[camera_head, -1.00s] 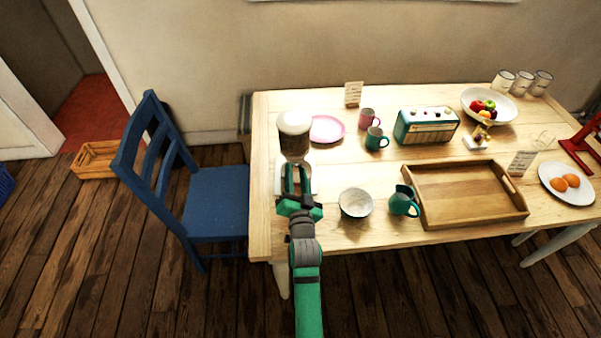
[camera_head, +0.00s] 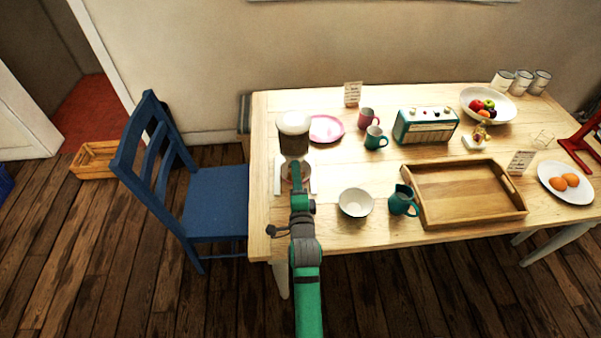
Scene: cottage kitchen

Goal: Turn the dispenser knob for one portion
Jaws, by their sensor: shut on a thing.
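The dispenser (camera_head: 293,124) stands near the left end of the table, with a white lid, a dark container below it and a pale base. My gripper (camera_head: 296,172) reaches over the table edge to the front of the dispenser. Its fingers are seen edge-on and are shut on the dispenser's knob, which is mostly hidden behind them. A white bowl (camera_head: 356,203) sits on the table just right of my gripper.
A teal jug (camera_head: 403,201) and a wooden tray (camera_head: 464,208) stand right of the bowl. A pink plate (camera_head: 326,129), a pink mug (camera_head: 368,118) and a teal mug (camera_head: 375,139) are behind. A blue chair (camera_head: 215,200) stands close on the left.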

